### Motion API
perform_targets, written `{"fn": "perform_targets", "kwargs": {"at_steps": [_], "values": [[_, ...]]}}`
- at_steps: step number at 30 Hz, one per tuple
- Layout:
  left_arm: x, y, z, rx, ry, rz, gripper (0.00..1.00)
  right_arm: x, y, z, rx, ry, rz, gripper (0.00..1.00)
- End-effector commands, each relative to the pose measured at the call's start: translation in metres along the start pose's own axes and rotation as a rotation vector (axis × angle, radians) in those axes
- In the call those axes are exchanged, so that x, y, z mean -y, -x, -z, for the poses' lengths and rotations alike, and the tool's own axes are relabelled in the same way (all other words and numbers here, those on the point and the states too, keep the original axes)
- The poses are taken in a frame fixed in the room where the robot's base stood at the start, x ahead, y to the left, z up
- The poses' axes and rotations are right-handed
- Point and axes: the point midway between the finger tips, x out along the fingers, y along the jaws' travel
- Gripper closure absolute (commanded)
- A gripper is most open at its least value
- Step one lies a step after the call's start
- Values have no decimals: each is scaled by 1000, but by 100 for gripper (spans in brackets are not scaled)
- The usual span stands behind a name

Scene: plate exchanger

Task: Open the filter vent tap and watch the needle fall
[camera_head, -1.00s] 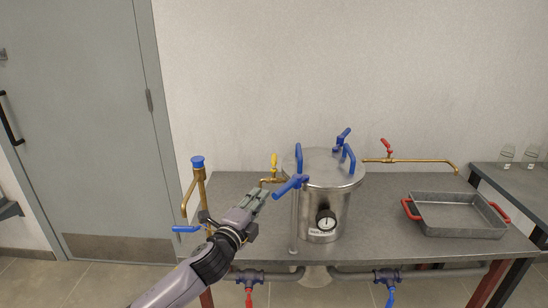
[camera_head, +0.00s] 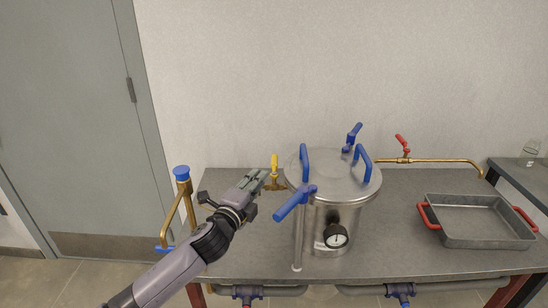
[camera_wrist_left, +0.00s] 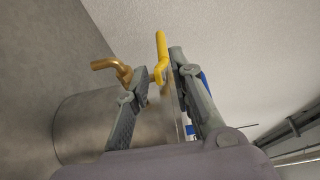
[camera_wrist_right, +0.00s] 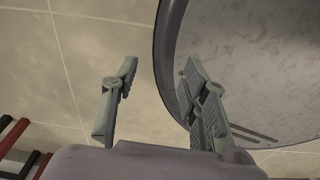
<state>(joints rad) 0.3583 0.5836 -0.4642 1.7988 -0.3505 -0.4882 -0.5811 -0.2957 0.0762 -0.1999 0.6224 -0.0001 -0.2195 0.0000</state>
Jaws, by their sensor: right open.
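The filter (camera_head: 330,190) is a steel drum with a lid and blue handles on the bench. Its vent tap (camera_head: 274,163) has a yellow lever and brass body on the drum's left side. The black-rimmed gauge (camera_head: 336,236) is low on the drum's front; its needle is too small to read surely. My left gripper (camera_head: 268,180) is at the tap. In the left wrist view the yellow lever (camera_wrist_left: 161,50) stands between its fingertips (camera_wrist_left: 158,72); whether they touch it is unclear. My right gripper (camera_wrist_right: 160,70) is open and empty, seen only in the right wrist view.
A brass pipe with a blue cap (camera_head: 181,171) stands left of my left arm. A red-handled tap (camera_head: 402,143) is on the pipe behind. A grey tray (camera_head: 478,240) with red handles is at right. Valves hang under the bench edge. Bare bench lies between drum and tray.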

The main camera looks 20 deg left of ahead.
Motion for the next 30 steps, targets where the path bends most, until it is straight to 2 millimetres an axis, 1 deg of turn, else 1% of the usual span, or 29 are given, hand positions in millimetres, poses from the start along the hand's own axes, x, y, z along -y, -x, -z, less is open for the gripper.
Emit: {"fn": "perform_targets", "kwargs": {"at_steps": [5,9,18,24,30], "values": [[1,-19,0,2,1,1,78,0,2,-6,8,0,0,59],[1,-43,0,2,1,1,78,-1,4,-11,16,1,-1,59],[2,-92,0,0,0,1,78,-4,4,-9,14,2,-4,59],[0,-111,0,1,0,0,78,-4,3,-7,11,2,-4,59],[0,-118,0,-1,0,1,78,-4,3,-6,8,2,-4,59]]}}
